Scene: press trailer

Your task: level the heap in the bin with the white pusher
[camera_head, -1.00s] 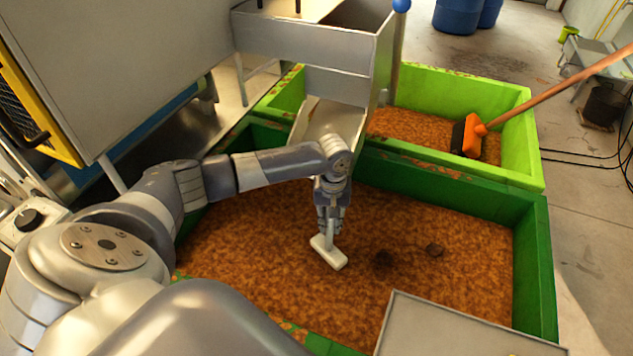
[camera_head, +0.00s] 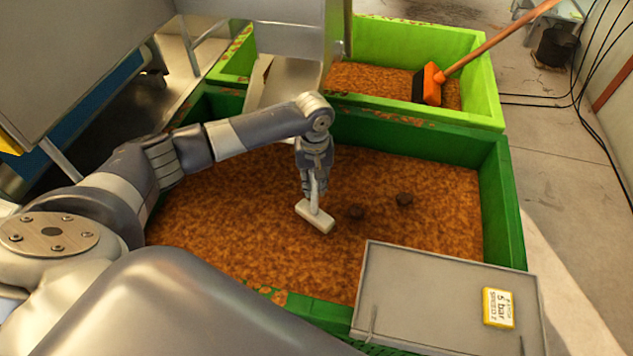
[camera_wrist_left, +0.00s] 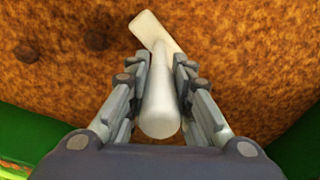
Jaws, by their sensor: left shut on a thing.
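The white pusher (camera_head: 315,216) has a flat bar at the end of a short handle. My left gripper (camera_head: 313,190) is shut on its handle, which also shows between the fingers in the left wrist view (camera_wrist_left: 160,95). The bar is at or just above the brown heap (camera_head: 240,205); I cannot tell if it touches. The heap fills the dark green bin (camera_head: 503,200) and looks mostly flat, with two dark lumps or hollows (camera_head: 404,199) right of the pusher. My right gripper is not in view.
A light green bin (camera_head: 485,85) behind holds more brown material and an orange-handled broom (camera_head: 430,85). A grey metal chute (camera_head: 285,85) stands at the back. A grey box (camera_head: 430,290) with a yellow label covers the bin's near right corner. Cables lie on the right floor.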

